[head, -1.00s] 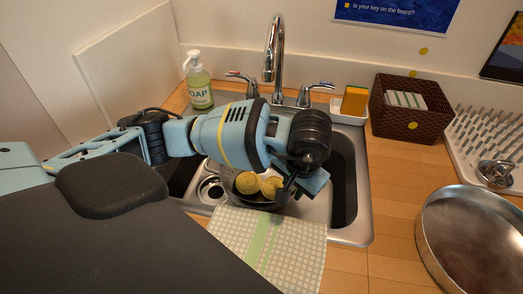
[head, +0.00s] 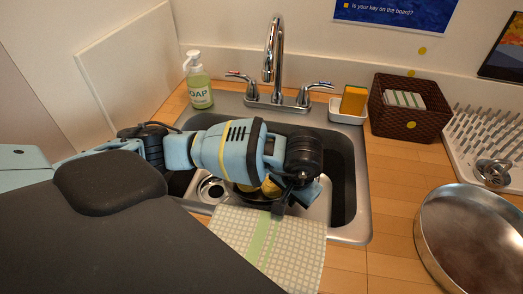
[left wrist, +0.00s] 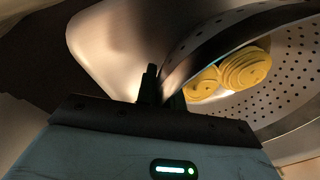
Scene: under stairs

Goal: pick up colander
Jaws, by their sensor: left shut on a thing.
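The colander (left wrist: 285,95) is a metal bowl with small holes, seen close in the left wrist view. Several yellow round pieces (left wrist: 243,70) lie in it. In the head view it sits in the sink (head: 347,195), mostly hidden behind my left arm, with a little of the yellow pieces (head: 270,187) showing. My left gripper (head: 285,205) is down in the sink at the colander's near right side. In the left wrist view its fingers (left wrist: 160,88) are shut on the colander's rim. My right gripper is not in view.
A green-striped cloth (head: 262,245) hangs over the sink's front edge. The faucet (head: 274,55) and soap bottle (head: 198,82) stand behind the sink. A sponge holder (head: 348,112), a wicker basket (head: 395,122), a dish rack (head: 480,145) and a large metal pan (head: 475,235) are to the right.

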